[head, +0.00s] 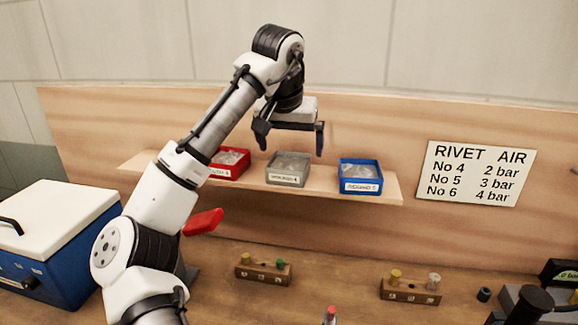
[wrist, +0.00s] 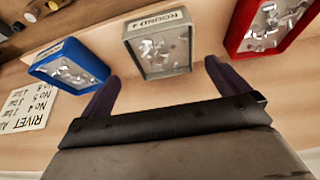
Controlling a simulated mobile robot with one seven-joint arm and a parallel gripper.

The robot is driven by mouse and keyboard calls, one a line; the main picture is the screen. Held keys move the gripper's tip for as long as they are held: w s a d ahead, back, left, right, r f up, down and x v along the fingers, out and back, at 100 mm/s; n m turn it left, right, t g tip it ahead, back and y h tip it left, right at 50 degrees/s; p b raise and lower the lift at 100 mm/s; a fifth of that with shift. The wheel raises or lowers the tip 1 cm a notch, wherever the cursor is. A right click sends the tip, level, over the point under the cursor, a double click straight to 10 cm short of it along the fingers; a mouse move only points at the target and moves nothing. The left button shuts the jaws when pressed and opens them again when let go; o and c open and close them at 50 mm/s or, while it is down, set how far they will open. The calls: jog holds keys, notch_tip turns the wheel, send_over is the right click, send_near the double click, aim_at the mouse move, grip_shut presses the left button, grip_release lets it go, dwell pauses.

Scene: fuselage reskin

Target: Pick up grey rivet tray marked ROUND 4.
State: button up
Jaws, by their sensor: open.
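The grey rivet tray (head: 288,169) sits on the wooden shelf between a red tray and a blue tray. Its front label is too small to read surely in the head view. In the wrist view the grey tray (wrist: 160,50) holds shiny rivets, and its label appears upside down and reads like ROUND 4. My gripper (head: 290,140) is open and empty, above and close to the grey tray. In the wrist view its two dark fingers (wrist: 160,88) point toward the tray, spread to either side of its near edge, apart from it.
The red tray (head: 229,163) and blue tray (head: 360,176) stand close on either side. A RIVET AIR sign (head: 478,172) is on the back panel. Two small wooden blocks with pegs (head: 263,271) (head: 411,291) stand on the bench below. A blue case with a white lid (head: 60,225) is at left.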

aim_at(289, 161)
jog(key=x, duration=0.1)
jog(key=p+x, duration=0.2)
jog(key=x, duration=0.1)
jog(key=shift+a+f, duration=0.15)
jog(key=shift+a, duration=0.2)
jog(key=shift+w+d+f, duration=0.1)
jog(key=shift+w+f, duration=0.05)
jog(key=shift+f, duration=0.45)
jog(key=shift+f, duration=0.2)
jog(key=c, duration=1.1)
